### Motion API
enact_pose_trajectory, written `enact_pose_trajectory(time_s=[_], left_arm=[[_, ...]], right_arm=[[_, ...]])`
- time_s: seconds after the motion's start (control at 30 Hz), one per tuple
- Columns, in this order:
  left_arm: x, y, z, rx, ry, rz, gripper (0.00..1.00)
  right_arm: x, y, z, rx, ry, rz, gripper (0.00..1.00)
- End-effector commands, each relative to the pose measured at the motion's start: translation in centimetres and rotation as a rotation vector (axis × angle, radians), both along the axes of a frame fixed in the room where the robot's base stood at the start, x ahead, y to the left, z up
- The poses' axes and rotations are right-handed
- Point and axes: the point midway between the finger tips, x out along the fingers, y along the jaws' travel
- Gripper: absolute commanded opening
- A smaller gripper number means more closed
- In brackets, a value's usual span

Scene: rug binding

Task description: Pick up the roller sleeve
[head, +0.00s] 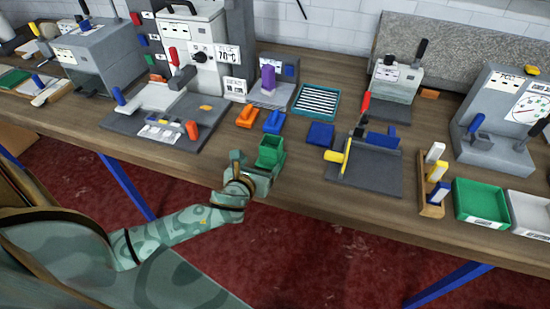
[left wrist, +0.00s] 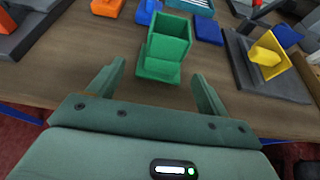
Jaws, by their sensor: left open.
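I cannot tell for certain which thing is the roller sleeve. A green hollow square piece (head: 270,151) on a green foot stands at the front edge of the wooden table, straight ahead of my left gripper. It shows in the left wrist view (left wrist: 170,43) upright, its open top facing up. My left gripper (head: 254,168) is open and empty at the table's front edge. In the left wrist view the fingers (left wrist: 160,72) are spread wide, with the foot of the green piece near the gap between their tips. My right gripper is out of view.
Blue and orange blocks (head: 274,121) lie behind the green piece, with a dark blue block (head: 320,135) to its right. A grey plate with a yellow upright (head: 348,158) stands further right. A green tray (head: 480,203) is at far right. Bare wood (head: 300,178) lies between.

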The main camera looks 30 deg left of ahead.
Motion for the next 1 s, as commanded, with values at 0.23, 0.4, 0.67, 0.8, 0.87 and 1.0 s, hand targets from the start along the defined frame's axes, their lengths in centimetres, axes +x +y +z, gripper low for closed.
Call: enact_pose_trajectory(time_s=[0.23,0.4,0.67,0.8,0.87,1.0], left_arm=[[3.7,0.8,-1.8,-0.003,0.001,0.001,0.78],[5.1,1.0,-2.2,-0.003,0.000,0.002,0.78],[8.7,1.5,-3.5,-0.004,0.001,0.002,0.78],[9.0,1.6,-3.4,-0.004,0.002,0.002,0.78],[9.0,1.6,-3.4,-0.004,0.001,0.001,0.78],[9.0,1.6,-3.4,-0.004,0.001,0.001,0.56]], right_arm=[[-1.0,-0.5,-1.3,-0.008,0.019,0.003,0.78],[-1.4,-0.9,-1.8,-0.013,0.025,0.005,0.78],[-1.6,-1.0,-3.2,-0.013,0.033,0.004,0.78],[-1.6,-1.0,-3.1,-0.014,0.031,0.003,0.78],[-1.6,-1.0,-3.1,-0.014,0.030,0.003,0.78],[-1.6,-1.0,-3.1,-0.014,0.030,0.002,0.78]])
